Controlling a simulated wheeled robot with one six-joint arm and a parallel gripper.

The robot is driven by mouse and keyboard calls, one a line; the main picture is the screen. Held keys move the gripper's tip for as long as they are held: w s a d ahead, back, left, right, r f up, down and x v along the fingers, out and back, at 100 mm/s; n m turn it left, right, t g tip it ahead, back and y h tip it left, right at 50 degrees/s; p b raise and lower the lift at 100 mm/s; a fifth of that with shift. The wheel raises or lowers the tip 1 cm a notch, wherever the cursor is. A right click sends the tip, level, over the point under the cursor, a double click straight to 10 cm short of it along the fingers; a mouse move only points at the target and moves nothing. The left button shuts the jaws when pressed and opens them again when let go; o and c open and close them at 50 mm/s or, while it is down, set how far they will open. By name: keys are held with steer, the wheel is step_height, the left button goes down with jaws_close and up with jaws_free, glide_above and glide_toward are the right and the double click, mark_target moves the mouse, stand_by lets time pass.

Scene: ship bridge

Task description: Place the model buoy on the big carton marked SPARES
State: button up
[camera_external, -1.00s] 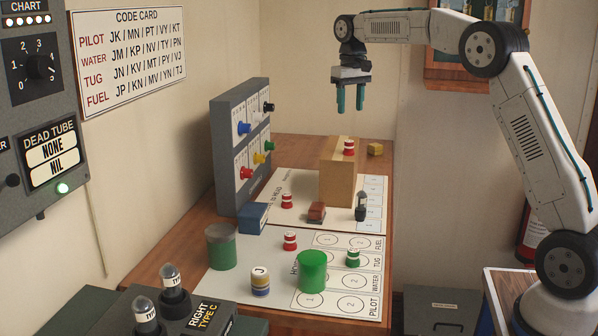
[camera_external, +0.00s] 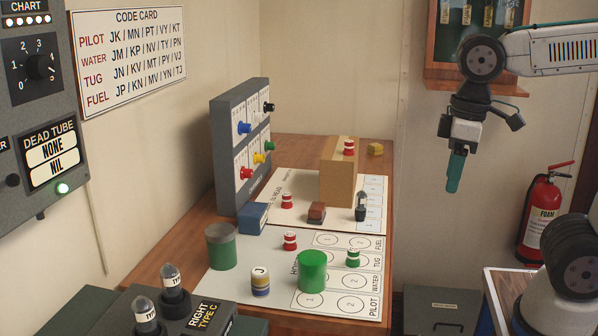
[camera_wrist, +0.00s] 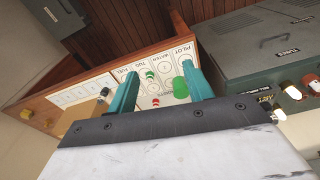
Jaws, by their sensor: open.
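A tall tan carton (camera_external: 337,181) stands on the far chart of the table; I cannot read any SPARES mark on it. A small red-and-white banded piece (camera_external: 348,147), buoy-like, stands upright on its top. Similar red-and-white pieces stand on the far chart (camera_external: 287,201) and near chart (camera_external: 290,240), and a green-and-white one (camera_external: 353,257) stands near the right edge. Which one is the task's buoy I cannot tell. My gripper (camera_external: 454,190) is in the air right of the table, apart from all of these. In the wrist view its fingers (camera_wrist: 158,90) are spread and empty.
A green cylinder (camera_external: 313,272), a grey-green drum (camera_external: 221,248) and a banded cylinder marked J (camera_external: 260,281) crowd the near chart. A small yellow block (camera_external: 375,149) lies behind the carton. A grey switch panel (camera_external: 240,145) stands at left. A fire extinguisher (camera_external: 541,212) hangs at right.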

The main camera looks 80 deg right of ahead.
steer(key=s+a+f+n, duration=0.1)
steer(key=s+a+f, duration=0.2)
steer(key=s+f, duration=0.3)
steer(key=shift+s+a+n, duration=0.2)
steer(key=shift+s+n, duration=0.1)
steer(key=shift+s, duration=0.45)
